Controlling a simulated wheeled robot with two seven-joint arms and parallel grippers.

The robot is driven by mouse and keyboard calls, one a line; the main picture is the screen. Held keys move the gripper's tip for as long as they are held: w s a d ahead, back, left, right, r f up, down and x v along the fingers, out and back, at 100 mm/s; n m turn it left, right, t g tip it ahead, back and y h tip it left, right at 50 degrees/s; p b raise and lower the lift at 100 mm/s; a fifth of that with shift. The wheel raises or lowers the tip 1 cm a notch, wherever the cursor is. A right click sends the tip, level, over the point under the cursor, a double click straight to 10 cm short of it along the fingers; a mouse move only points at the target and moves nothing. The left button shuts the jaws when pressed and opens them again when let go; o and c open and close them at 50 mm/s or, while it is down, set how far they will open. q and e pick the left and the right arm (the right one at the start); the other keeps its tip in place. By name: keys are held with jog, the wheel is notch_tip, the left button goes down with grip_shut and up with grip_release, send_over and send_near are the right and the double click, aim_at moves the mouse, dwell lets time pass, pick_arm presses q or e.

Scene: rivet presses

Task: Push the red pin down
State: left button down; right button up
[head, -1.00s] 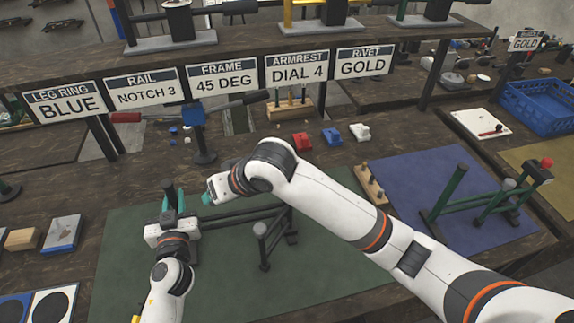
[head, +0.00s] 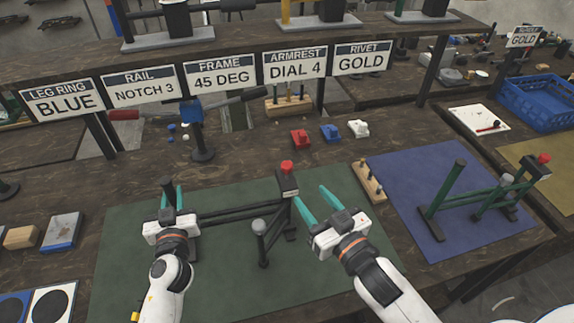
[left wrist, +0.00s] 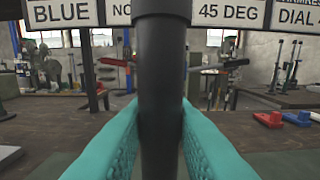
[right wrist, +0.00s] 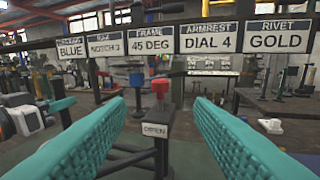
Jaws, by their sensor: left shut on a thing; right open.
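The red pin (head: 287,167) stands up from a dark block (head: 287,184) at the right end of the dark frame (head: 235,214) on the green mat. In the right wrist view the red pin (right wrist: 160,87) shows ahead between my fingers, above a block labelled "OPEN" (right wrist: 155,130). My right gripper (head: 316,203) is open and empty, just right of the block and apart from it. My left gripper (head: 172,197) is shut on the frame's dark upright post (left wrist: 161,90) at the left end.
A second, green frame (head: 462,200) with its own red-topped block (head: 539,168) stands on the blue mat (head: 400,170). A wooden peg block (head: 369,183) lies between the mats. Red, blue and white small parts lie behind. A sign shelf (head: 240,60) spans the back.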

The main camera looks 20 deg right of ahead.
aim_at(290, 170)
jog(key=x, duration=1.2)
jog(key=shift+s, duration=0.1)
